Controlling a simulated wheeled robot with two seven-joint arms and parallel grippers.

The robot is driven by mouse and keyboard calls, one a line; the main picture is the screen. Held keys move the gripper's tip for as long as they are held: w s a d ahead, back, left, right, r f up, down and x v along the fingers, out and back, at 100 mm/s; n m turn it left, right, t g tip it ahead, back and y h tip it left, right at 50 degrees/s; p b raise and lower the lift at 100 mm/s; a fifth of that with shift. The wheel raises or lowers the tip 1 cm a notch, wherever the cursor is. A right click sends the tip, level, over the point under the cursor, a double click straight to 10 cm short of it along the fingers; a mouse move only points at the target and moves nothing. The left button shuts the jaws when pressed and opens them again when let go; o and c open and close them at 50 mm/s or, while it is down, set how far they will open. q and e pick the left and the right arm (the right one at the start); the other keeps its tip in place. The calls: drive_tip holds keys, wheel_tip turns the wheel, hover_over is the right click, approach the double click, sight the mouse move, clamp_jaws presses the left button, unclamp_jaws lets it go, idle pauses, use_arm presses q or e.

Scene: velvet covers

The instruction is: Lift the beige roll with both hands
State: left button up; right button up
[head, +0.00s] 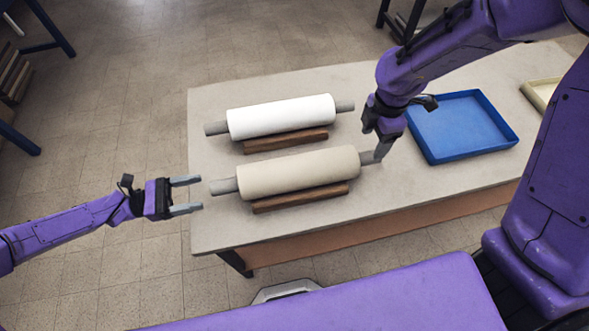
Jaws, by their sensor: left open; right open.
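The beige roll (298,172) lies on a brown wooden cradle (300,198) on the table, with a grey core end sticking out on each side. My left gripper (190,195) is open and empty, its two fingers pointing at the roll's left core end (222,187) with a small gap between them. My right gripper (378,153) points down at the roll's right core end (367,158). It is open, and its fingers partly hide that end; whether they touch it is unclear.
A white roll (281,116) on its own wooden cradle (286,140) lies just behind the beige one. A blue tray (462,125) stands to the right, with a cream tray (540,92) beyond it. The grey table (220,235) is bare at its front left.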

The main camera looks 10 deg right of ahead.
sight(225, 186)
use_arm(q)
drive_tip(key=d, duration=0.8)
drive_tip(key=shift+d, duration=0.35)
use_arm(e)
wheel_tip(225, 186, down, 9)
drive_tip(key=shift+d+r, duration=0.1)
drive_tip(key=shift+r, duration=0.1)
drive_tip(key=shift+s, duration=0.1)
use_arm(q)
clamp_jaws()
use_arm(e)
clamp_jaws()
use_arm(q)
drive_tip(key=shift+r, duration=0.15)
use_arm(e)
drive_tip(key=shift+r, duration=0.1)
